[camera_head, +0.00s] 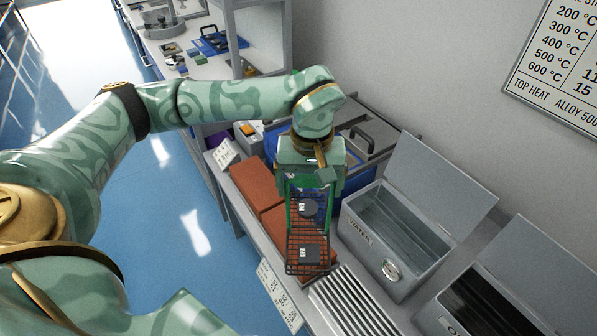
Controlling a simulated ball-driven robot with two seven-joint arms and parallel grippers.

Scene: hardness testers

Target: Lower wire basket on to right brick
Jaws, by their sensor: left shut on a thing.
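My left gripper (310,184) points down over the bench and is shut on the wire basket (291,240). The basket is a dark wire mesh. It holds a dark round piece (308,208) and a dark square piece (309,255), each with a small white label. Reddish-brown bricks lie beneath and to the left: one at the back left (252,183), one nearer the basket (273,222). More brick colour shows through and beside the basket, largely hidden. I cannot tell whether the basket touches the brick below. My right gripper is not in view.
An open grey box marked WATER (398,243) stands close right of the basket, its lid raised. Another open dark box (510,300) is farther right. A ribbed metal rack (350,300) lies in front. White label cards (279,290) line the bench edge.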

